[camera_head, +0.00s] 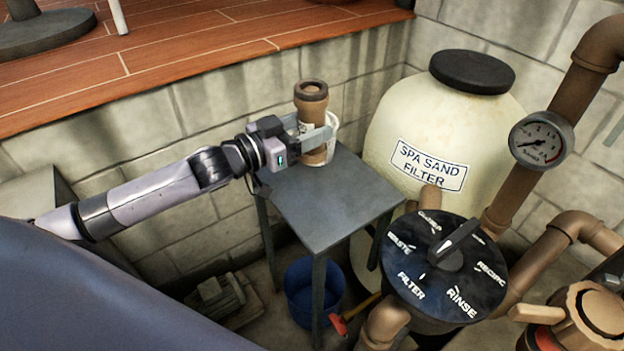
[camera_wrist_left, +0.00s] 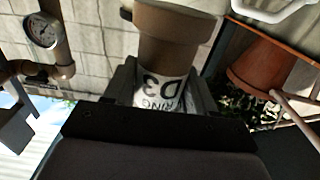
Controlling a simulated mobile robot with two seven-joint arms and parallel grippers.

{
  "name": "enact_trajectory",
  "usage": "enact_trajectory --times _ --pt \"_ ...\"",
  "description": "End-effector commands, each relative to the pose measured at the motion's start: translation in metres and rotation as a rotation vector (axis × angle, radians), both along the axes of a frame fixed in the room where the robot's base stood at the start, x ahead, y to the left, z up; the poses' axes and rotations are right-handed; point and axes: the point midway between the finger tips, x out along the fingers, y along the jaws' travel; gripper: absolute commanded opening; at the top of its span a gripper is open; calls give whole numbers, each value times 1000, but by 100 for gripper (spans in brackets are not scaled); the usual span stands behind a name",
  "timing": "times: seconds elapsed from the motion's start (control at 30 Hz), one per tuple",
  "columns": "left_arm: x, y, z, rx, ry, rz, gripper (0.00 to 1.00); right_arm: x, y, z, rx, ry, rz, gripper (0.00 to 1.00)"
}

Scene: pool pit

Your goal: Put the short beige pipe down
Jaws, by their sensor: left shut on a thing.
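The short beige pipe (camera_head: 311,100) is a brownish upright piece with a wider collar at its top. My left gripper (camera_head: 305,139) is shut on it from the left, over the back part of the small grey table (camera_head: 335,200). My right gripper is not in view.
The front of the tabletop is clear. The spa sand filter tank (camera_head: 440,125) and the valve head (camera_head: 405,270) are to the right. A blue bucket (camera_head: 298,297) is on the floor below.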

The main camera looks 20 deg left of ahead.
Motion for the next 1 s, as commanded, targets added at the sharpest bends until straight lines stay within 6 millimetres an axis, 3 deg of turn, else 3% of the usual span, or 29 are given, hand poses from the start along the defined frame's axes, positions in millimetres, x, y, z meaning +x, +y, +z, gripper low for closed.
enact_trajectory --times 0.1,0.33,0.8,1.0 --pt "0 -1 -35 -5 3 1 29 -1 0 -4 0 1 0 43" --pt "0 0 -87 -3 -2 1 29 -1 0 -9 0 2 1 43" --pt "0 0 -138 -1 -4 0 29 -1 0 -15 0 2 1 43" --pt "0 -1 -140 -1 -6 -2 29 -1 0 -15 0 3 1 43"
